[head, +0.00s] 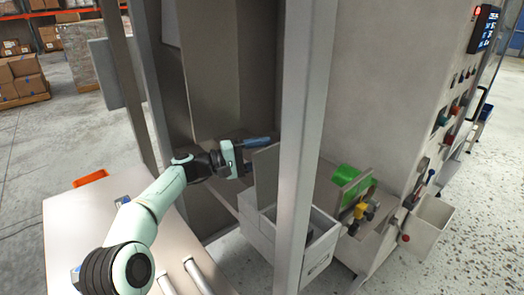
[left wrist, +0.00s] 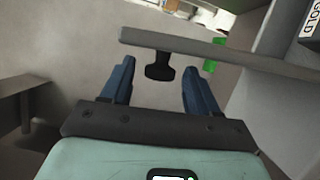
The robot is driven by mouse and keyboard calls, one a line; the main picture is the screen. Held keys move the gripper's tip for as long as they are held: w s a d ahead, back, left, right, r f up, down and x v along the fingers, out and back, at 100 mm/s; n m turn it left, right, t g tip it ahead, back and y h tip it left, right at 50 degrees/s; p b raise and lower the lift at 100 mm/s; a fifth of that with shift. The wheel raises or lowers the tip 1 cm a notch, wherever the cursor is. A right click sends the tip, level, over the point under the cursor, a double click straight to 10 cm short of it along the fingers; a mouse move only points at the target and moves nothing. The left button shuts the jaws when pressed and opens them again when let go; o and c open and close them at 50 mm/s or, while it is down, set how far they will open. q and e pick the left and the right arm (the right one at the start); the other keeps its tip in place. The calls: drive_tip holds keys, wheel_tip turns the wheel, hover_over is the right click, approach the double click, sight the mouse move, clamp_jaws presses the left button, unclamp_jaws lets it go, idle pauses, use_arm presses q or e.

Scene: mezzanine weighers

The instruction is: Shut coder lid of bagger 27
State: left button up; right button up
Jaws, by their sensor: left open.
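A grey lid (head: 266,176) stands upright, open, on a pale grey coder box (head: 318,250) behind a frame post. In the left wrist view the lid (left wrist: 225,52) is a grey plate seen nearly edge-on, with a black knob (left wrist: 159,66) on its near side. My left gripper (head: 252,156) is open at the lid's left side, its blue fingers pointing at it. In the wrist view the knob shows between the two fingertips, with no visible grip on it. Part of the box is hidden by the post. I cannot read a bagger number.
The vertical post (head: 301,130) stands just right of the lid. A green part (head: 346,175) and yellow fittings lie beyond it. A pale table (head: 100,215) is under my left arm. A control panel with a display (head: 484,28) is at the right.

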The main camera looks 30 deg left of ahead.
use_arm(q)
drive_tip(key=shift+w+d, duration=0.1)
clamp_jaws()
drive_tip(key=shift+s+d+r+m+b, duration=0.2)
drive_tip(key=shift+d+m+b, duration=0.2)
drive_tip(key=shift+d+b, duration=0.2)
drive_tip(key=s+d+m+g+y+b, duration=0.1)
drive_tip(key=s+d+m+y+b, duration=0.1)
drive_tip(key=d+m+b, duration=0.3)
drive_tip(key=shift+d+g+b, duration=0.4)
drive_tip(key=shift+d+b, duration=0.6)
drive_tip(key=shift+d, duration=0.35)
drive_tip(key=shift+s, duration=0.1)
unclamp_jaws()
